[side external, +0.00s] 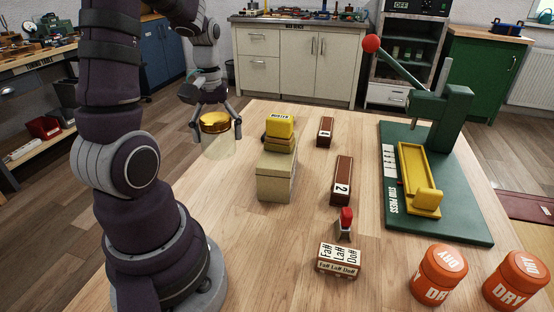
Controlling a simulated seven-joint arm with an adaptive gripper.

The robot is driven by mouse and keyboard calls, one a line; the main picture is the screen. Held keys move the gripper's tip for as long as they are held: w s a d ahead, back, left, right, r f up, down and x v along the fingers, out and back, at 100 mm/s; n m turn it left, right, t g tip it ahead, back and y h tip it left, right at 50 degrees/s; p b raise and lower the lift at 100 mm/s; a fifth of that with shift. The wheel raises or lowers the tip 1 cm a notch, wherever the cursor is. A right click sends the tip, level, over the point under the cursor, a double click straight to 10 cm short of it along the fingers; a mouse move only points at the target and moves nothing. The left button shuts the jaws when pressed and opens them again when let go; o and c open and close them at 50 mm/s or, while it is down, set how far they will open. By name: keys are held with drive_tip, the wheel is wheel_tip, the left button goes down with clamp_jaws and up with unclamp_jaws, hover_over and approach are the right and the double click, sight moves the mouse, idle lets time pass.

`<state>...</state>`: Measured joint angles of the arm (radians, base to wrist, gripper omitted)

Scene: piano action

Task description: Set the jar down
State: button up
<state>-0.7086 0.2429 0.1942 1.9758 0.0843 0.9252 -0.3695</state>
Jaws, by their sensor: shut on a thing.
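A jar with a gold lid (215,122) and a pale, see-through body (219,147) is at the left edge of the wooden table in the side external view. My gripper (216,135) points down over it, shut on the jar with its fingers on either side of the lid. The jar looks upright. I cannot tell whether its base touches the table or hangs above it.
A beige box (277,178) with a yellow labelled block (280,127) on top stands right of the jar. Brown blocks (325,131) (341,180), a red-topped stamp (346,220), a lettered block (339,260), orange DRY jars (440,270) (514,280) and a green press (450,125) occupy the table.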

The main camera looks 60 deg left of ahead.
drive_tip(key=w+d+m, duration=0.2)
drive_tip(key=w, duration=0.1)
drive_tip(key=w+d+r+m, duration=0.1)
drive_tip(key=w+d+m, duration=0.1)
drive_tip(key=w, duration=0.1)
drive_tip(key=w+d+r+m, duration=0.1)
drive_tip(key=w+d+m, duration=0.2)
drive_tip(key=shift+r, duration=0.2)
drive_tip(key=w+d+r+m, duration=0.2)
drive_tip(key=w+d+m, duration=0.2)
drive_tip(key=d+m, duration=0.5)
drive_tip(key=s+d+f+m, duration=0.1)
drive_tip(key=s+d+f, duration=0.2)
drive_tip(key=d, duration=0.5)
drive_tip(key=s+d+f+m, duration=0.1)
drive_tip(key=s+d+f, duration=0.3)
drive_tip(key=d, duration=0.4)
drive_tip(key=f, duration=0.5)
drive_tip(key=d+f, duration=0.1)
drive_tip(key=f, duration=0.2)
drive_tip(key=shift+s+f, duration=0.1)
drive_tip(key=shift+s, duration=0.05)
drive_tip(key=shift+a, duration=0.1)
drive_tip(key=o, duration=1)
drive_tip(key=shift+f, duration=0.1)
drive_tip(key=shift+c, duration=0.2)
